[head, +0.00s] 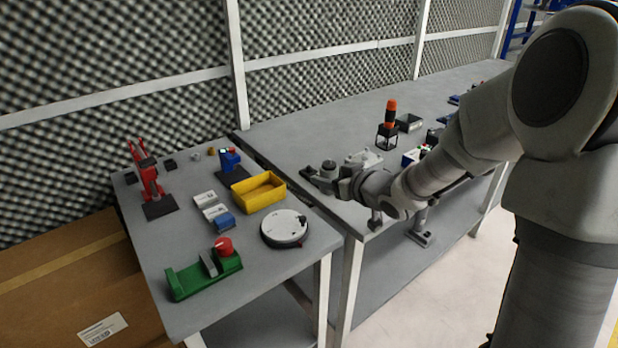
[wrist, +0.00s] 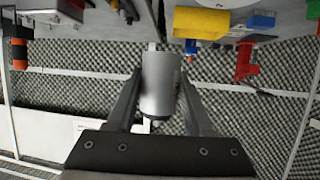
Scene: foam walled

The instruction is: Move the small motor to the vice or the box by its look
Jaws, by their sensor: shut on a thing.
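My gripper (wrist: 158,92) is shut on the small motor (wrist: 158,80), a plain silver-grey cylinder with a short pale stub at one end. In the head view my gripper (head: 322,178) is above the gap between the two tables, and the motor (head: 328,165) is small there, its detail hard to tell. The yellow box (head: 258,191) is open-topped and looks empty, on the left table left of my gripper. It also shows in the wrist view (wrist: 200,22). A green vice-like fixture (head: 190,281) with a grey jaw and red knob stands at the left table's front.
A white round device (head: 285,229) lies between my gripper and the green fixture. A red clamp-like tool (head: 149,180), a blue device (head: 229,160) and small white-blue blocks (head: 216,214) stand farther left. An orange-topped lamp (head: 390,113) and dark bin (head: 409,123) are on the right table (head: 300,145).

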